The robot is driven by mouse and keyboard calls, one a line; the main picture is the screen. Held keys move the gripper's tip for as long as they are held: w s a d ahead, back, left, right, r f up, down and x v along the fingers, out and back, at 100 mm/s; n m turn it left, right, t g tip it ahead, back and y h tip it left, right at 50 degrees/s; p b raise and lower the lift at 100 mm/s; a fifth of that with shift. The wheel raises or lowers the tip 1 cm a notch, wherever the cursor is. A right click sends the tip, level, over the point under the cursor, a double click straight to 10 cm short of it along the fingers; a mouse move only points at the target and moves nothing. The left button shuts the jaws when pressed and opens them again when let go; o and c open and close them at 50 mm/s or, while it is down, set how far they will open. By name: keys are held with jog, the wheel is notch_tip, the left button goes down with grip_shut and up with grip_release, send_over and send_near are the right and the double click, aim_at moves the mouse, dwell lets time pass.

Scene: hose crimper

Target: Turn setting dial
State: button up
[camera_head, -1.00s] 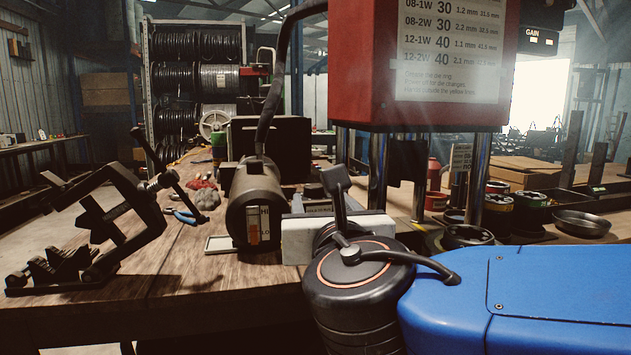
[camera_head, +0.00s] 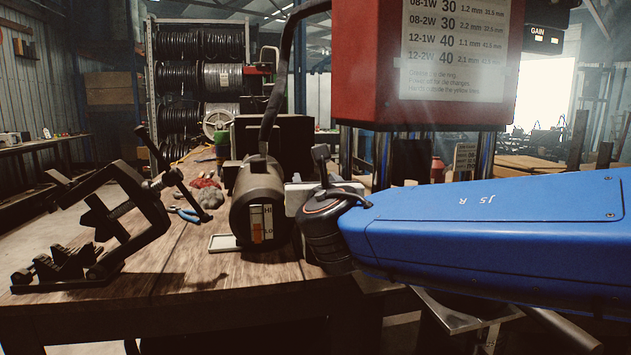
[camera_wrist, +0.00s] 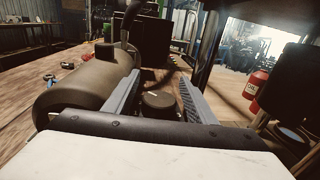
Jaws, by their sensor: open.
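A round dark knob (camera_wrist: 158,101) with a small pale mark on top, which looks like the setting dial, shows in the wrist view. It lies between the two grey fingers of my gripper (camera_wrist: 160,90), which is open. I cannot tell how far the fingertips are from it or whether they touch. In the head view my wrist and blue arm hide the knob and the fingertips. The red crimper head (camera_head: 425,65) with its printed settings chart (camera_head: 455,50) stands above and behind my arm.
A dark cylinder (camera_head: 258,205) with a HI/LO gauge stands close left of my wrist; it also shows in the wrist view (camera_wrist: 85,88). A black clamp-like stand (camera_head: 100,215) and blue pliers (camera_head: 186,214) lie further left on the wooden bench (camera_head: 190,270). A red extinguisher (camera_wrist: 258,88) shows at right.

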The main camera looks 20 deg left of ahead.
jog(key=shift+w+a, duration=0.15)
jog(key=shift+w, duration=0.1)
jog(key=c, duration=1)
jog(key=shift+c, duration=0.2)
jog(key=shift+h, duration=0.3)
jog(key=shift+d+m+t+h, duration=0.3)
jog(key=shift+m+t+h, duration=0.2)
jog(key=shift+m+h, duration=0.45)
jog(key=shift+w+h, duration=0.1)
jog(key=shift+h, duration=0.15)
